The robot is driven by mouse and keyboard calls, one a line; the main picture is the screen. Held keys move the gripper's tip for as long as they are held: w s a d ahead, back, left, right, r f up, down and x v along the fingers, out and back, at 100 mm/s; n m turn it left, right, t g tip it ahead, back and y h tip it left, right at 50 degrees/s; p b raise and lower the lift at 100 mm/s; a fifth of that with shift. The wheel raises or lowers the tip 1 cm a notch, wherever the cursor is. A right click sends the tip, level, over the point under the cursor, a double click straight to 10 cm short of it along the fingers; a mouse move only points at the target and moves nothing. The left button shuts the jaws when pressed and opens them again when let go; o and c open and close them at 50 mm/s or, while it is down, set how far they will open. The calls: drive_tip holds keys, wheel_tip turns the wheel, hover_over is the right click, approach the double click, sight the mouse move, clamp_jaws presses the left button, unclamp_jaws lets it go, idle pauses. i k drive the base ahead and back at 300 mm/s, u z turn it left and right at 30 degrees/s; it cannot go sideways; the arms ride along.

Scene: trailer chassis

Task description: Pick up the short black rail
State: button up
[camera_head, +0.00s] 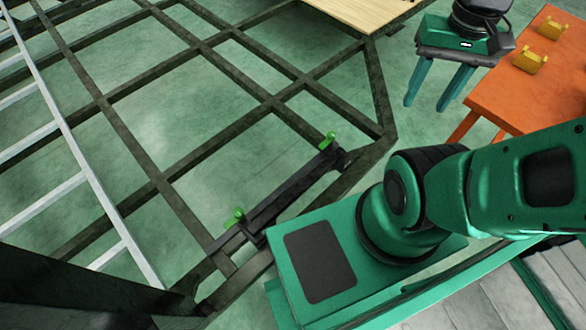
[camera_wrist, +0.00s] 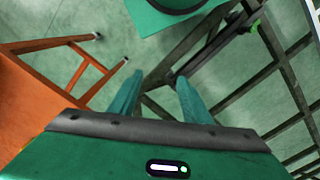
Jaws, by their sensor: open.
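The short black rail (camera_head: 292,188) lies along the near right edge of the dark chassis frame, with a bright green clamp (camera_head: 327,141) at its far end and another (camera_head: 234,217) at its near end. In the wrist view the rail (camera_wrist: 214,50) runs up and right from near my right finger. My gripper (camera_head: 425,105) is open and empty, fingers pointing down, to the right of the chassis corner and apart from the rail. Its two teal fingers (camera_wrist: 159,85) also show in the wrist view, with nothing held between them.
An orange table (camera_head: 545,70) with yellow brackets (camera_head: 530,61) stands at the right; the table (camera_wrist: 30,95) is at the left in the wrist view. A wooden board (camera_head: 365,12) lies at the back. A pale ladder-like frame (camera_head: 75,150) runs along the left.

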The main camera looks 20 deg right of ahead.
sight(255, 228)
drive_tip(key=z, duration=0.4)
drive_tip(key=k, duration=1.85)
drive_tip(key=u, duration=1.05)
drive_tip(key=i, duration=1)
drive_tip(key=z, duration=0.05)
